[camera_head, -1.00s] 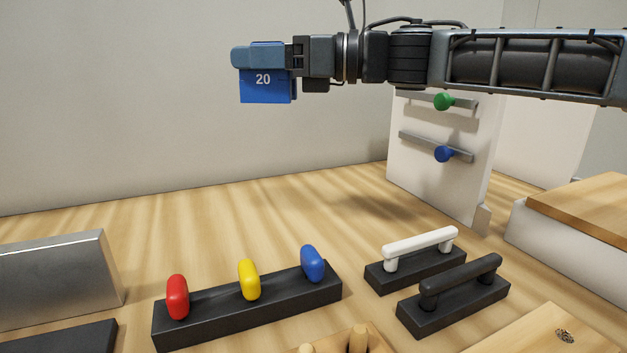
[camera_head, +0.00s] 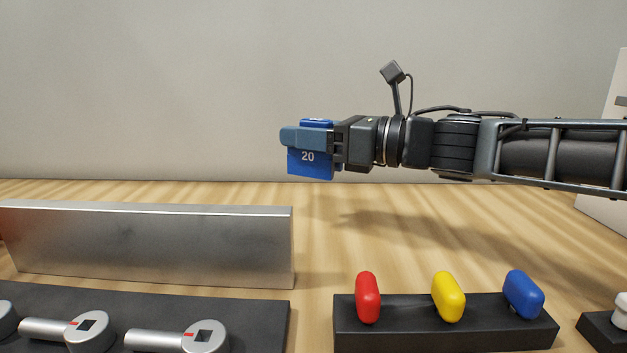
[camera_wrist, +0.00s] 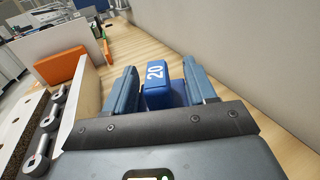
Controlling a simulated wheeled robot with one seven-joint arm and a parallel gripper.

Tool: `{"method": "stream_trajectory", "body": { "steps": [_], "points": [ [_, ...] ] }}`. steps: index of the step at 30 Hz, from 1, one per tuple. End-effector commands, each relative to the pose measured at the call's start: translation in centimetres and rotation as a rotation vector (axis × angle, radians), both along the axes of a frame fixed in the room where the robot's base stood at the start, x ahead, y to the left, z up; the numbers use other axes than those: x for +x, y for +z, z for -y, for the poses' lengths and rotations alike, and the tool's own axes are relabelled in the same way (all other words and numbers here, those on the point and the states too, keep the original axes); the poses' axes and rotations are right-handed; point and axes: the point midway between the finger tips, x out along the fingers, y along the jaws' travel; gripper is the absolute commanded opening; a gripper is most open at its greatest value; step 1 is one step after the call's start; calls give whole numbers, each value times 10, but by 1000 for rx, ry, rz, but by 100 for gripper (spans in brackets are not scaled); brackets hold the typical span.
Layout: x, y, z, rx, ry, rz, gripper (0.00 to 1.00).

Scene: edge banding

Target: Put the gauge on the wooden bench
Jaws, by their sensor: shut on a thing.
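The gauge is a blue block marked 20 (camera_head: 311,164). My gripper (camera_head: 306,138) is shut on it and holds it in the air, in front of the plain wall. In the wrist view the gauge (camera_wrist: 157,88) is between the two blue-grey fingers, with its number facing the camera. The light wooden bench top (camera_head: 400,225) spreads below, and the gauge is clear of it. The wooden surface also shows in the wrist view (camera_wrist: 160,52).
A long metal plate (camera_head: 150,245) stands upright at left, behind a dark block with several silver knobs (camera_head: 205,335). A black base with red, yellow and blue knobs (camera_head: 445,335) is at front right. Bare wood lies between the plate and the wall's right part.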

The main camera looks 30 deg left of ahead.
Motion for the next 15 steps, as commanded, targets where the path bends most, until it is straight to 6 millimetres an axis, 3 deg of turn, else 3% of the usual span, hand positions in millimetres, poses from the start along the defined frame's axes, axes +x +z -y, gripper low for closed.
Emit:
{"method": "stream_trajectory", "body": {
  "steps": [6, 15],
  "points": [
    [24, -24, -30, -2, 0, 0, 3],
    [50, -48, -60, -1, -1, 0, 3]
  ]
}}
